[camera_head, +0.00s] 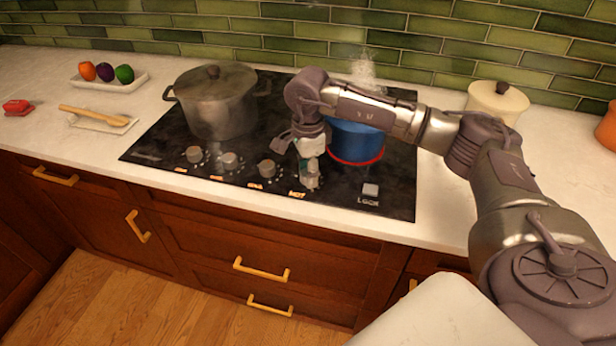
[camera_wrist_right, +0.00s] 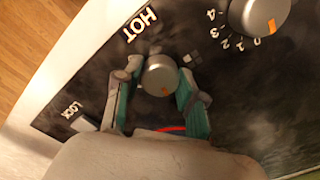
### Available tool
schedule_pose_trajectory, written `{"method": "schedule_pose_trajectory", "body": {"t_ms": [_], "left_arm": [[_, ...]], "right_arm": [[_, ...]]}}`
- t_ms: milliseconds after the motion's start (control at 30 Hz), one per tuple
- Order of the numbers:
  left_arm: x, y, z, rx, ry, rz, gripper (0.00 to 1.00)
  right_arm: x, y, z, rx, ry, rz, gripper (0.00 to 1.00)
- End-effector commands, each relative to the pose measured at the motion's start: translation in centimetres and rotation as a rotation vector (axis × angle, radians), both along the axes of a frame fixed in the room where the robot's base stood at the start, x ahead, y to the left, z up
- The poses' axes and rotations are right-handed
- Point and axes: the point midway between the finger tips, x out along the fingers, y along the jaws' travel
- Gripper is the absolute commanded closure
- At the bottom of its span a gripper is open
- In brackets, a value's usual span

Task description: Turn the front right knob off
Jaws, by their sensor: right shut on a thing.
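The front right knob (camera_head: 310,179) is the rightmost in the row along the cooktop's front edge, partly hidden by my right gripper (camera_head: 309,160) above it. In the right wrist view the round grey knob (camera_wrist_right: 158,74) sits between the two teal-padded fingers of my right gripper (camera_wrist_right: 157,88), which is shut on it. The knob's orange mark lies on its side toward the gripper's palm. A blue pot (camera_head: 354,140) stands behind it, on a ring that glows red. My left gripper is not in view.
The black cooktop (camera_head: 150,150) has several knobs, a LOCK pad (camera_head: 370,190) and a lidded grey pot (camera_head: 216,102). A neighbouring knob (camera_wrist_right: 258,14) has its orange mark at 0. A fruit tray (camera_head: 108,86), a wooden spoon (camera_head: 92,115) and a cream jar (camera_head: 497,101) are on the counter.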

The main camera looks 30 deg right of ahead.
Motion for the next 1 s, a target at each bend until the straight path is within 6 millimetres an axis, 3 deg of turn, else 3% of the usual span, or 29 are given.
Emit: {"method": "schedule_pose_trajectory", "body": {"t_ms": [367, 900, 933, 1000], "left_arm": [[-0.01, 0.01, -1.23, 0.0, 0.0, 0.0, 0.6], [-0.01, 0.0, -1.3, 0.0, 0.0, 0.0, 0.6], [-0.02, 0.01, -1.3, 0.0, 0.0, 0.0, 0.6], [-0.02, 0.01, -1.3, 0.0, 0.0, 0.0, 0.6]], "right_arm": [[0.1, -0.01, 0.09, 0.001, -0.004, 0.154, 0.95], [0.11, -0.02, 0.2, 0.0, -0.005, 0.177, 0.95], [0.11, -0.02, 0.21, 0.0, -0.005, 0.177, 0.55], [0.11, -0.02, 0.2, 0.0, -0.005, 0.176, 0.44]]}}
